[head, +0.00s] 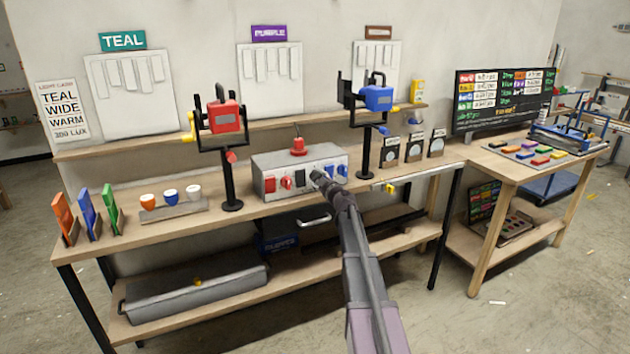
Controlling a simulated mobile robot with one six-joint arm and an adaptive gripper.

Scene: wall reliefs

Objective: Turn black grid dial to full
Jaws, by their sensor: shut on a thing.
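A grey control box (262,165) sits on the long bench, with a row of small controls on its front. My gripper (318,177) is at the box's front, right of the middle, shut on a dial. I take this to be the black grid dial; the gripper hides it, so its marks and setting cannot be read. To its left are a black control (300,178) and a red control (286,183). Blue controls (341,171) show to its right. A red knob (298,147) stands on top of the box.
A red lamp (224,117) and a blue lamp (378,98) on black stands flank the box. Several cups on a tray (178,210) and coloured panels (88,216) stand left on the bench (140,236). Dial-like cards (414,147) stand right. A side table (510,173) is at right.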

